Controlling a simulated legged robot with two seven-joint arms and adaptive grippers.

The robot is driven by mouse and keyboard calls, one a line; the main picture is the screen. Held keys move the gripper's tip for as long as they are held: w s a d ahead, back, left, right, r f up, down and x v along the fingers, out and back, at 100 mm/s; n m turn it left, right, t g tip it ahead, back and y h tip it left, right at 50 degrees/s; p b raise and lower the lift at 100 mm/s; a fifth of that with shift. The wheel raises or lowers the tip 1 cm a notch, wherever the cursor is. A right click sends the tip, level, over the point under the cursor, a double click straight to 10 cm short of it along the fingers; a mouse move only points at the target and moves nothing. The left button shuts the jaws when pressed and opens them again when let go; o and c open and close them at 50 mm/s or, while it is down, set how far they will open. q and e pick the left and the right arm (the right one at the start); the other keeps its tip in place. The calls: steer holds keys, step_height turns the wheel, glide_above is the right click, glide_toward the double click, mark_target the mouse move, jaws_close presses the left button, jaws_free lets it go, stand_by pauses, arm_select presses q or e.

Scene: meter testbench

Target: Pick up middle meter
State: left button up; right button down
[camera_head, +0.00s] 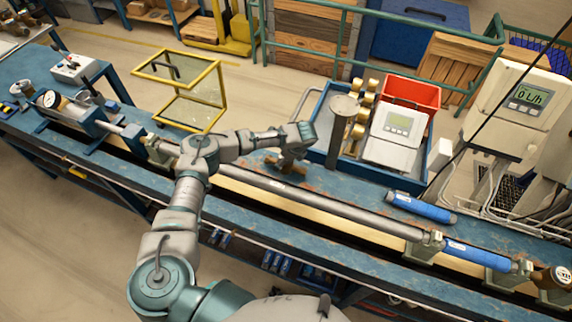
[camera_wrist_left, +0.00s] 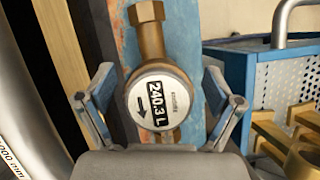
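In the head view, my left gripper (camera_head: 291,155) is low over the blue bench, beside the long pipe, and mostly hides the meter. My right gripper is not in view.
A long grey pipe (camera_head: 320,201) runs along the blue bench. Behind the gripper stands a blue tray (camera_head: 322,120) with brass parts, a white display unit (camera_head: 395,135) and a red bin (camera_head: 410,93). A blue cylinder (camera_head: 421,207) lies at right. A yellow-framed box (camera_head: 190,92) stands at left.

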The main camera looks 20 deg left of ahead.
arm_select(q)
steer(key=shift+r, duration=0.1)
jaws_close()
